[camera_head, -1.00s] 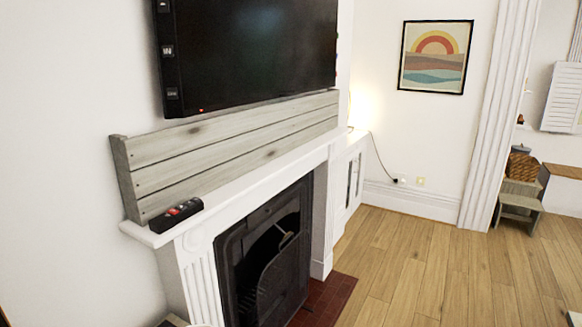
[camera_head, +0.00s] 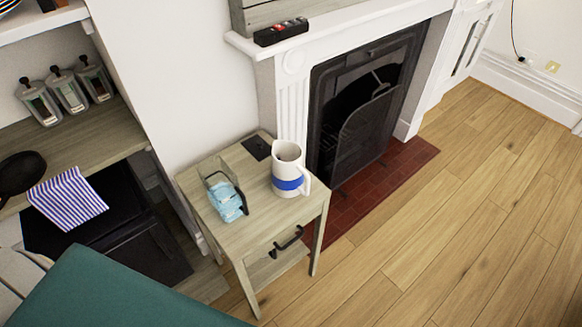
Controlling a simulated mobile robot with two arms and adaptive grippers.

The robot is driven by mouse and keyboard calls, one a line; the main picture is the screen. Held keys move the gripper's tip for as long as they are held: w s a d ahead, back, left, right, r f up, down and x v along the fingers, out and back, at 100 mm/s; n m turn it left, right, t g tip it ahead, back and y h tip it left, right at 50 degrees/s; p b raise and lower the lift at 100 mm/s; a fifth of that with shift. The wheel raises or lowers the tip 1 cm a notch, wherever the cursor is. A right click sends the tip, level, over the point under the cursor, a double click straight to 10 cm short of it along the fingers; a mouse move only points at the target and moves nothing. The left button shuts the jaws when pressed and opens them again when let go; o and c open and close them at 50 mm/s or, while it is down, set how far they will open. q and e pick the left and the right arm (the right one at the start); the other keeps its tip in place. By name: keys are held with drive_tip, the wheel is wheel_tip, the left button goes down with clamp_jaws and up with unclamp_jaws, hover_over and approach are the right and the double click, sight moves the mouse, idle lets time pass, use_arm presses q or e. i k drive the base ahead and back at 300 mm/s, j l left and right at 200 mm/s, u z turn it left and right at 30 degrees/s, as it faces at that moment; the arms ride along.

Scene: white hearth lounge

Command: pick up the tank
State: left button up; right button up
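Nothing in view can be named as the tank with certainty. A small clear container with a dark handle and pale blue contents (camera_head: 226,197) lies on a small wooden side table (camera_head: 252,224). A white jug with a blue band (camera_head: 288,170) stands upright beside it, to its right. Several clear jars with dark tops (camera_head: 68,94) stand on a wooden shelf at the upper left. Neither of my grippers is in view.
A white fireplace with a black grate (camera_head: 362,115) and a red tiled hearth (camera_head: 385,180) stands behind the table. A teal surface (camera_head: 110,292) fills the lower left. A striped cloth (camera_head: 66,194) hangs at the left. Wooden floor (camera_head: 450,230) is clear at the right.

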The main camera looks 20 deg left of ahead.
sight(221, 184)
drive_tip(key=u, duration=1.2)
drive_tip(key=l+u, duration=0.4)
drive_tip(key=l, duration=1.05)
